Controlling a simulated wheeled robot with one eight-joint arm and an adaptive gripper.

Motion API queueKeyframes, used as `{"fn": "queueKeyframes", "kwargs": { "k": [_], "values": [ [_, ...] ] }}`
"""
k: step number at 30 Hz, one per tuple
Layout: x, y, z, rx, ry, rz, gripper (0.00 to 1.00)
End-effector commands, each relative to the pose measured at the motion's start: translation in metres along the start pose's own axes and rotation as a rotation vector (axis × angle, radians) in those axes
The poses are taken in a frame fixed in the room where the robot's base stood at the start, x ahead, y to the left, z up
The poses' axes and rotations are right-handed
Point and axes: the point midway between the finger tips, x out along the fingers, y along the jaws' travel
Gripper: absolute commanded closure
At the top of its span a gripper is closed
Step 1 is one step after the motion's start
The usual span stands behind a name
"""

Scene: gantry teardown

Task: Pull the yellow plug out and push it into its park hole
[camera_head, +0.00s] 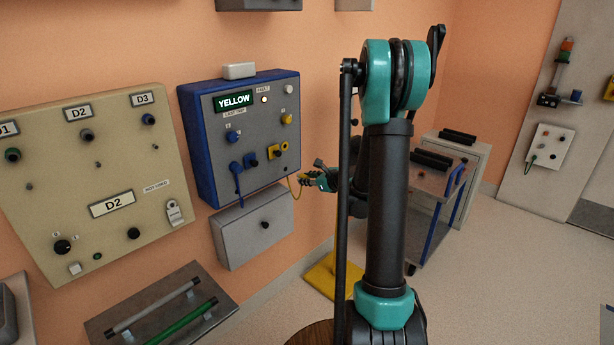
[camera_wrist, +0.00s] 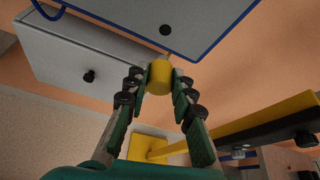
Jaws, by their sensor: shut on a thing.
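My gripper (camera_head: 317,182) is to the right of the blue-edged control panel (camera_head: 208,135) in the head view. In the wrist view my gripper (camera_wrist: 160,82) is shut on the yellow plug (camera_wrist: 159,79), held between the fingertips. The plug is apart from the panel (camera_wrist: 120,14), whose grey face has a dark round hole (camera_wrist: 165,30) beyond the plug. The panel display (camera_head: 234,101) reads YELLOW. A yellow socket block (camera_head: 271,153) is on the panel's face.
A grey box (camera_head: 240,232) is mounted below the panel, with a black knob (camera_wrist: 90,76) in the wrist view. A yellow stand (camera_wrist: 260,118) is below right of my gripper. A beige panel (camera_head: 60,180) is at left; a cart (camera_head: 430,185) stands behind my arm.

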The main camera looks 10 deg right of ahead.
Motion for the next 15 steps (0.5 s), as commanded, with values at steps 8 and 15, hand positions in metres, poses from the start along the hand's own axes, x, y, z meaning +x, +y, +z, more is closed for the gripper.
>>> {"fn": "queueKeyframes", "kwargs": {
  "k": [8, 15],
  "values": [
    [0.002, 0.0, 0.001, 0.0, 0.0, 0.0, 1.0],
    [0.013, 0.0, 0.006, -0.001, -0.001, 0.001, 1.0]
  ]
}}
